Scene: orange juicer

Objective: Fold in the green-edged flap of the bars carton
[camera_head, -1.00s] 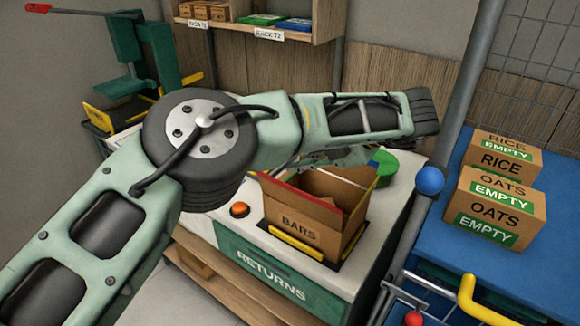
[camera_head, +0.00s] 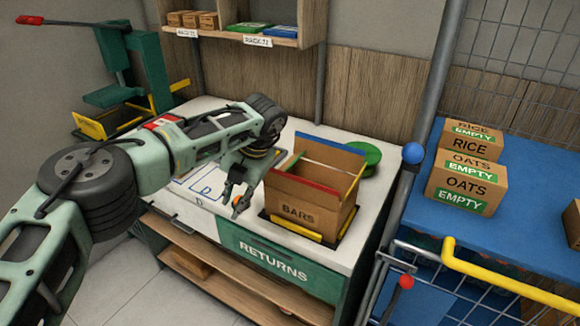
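The brown bars carton (camera_head: 301,214) stands open on the white counter, its label facing front. My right gripper is not in view.
A green round object (camera_head: 367,157) lies behind the carton. A black and yellow frame surrounds the carton's base. Oats (camera_head: 467,184) and rice (camera_head: 470,141) cartons stand on the blue surface at right. A green press-like device (camera_head: 120,80) stands at back left.

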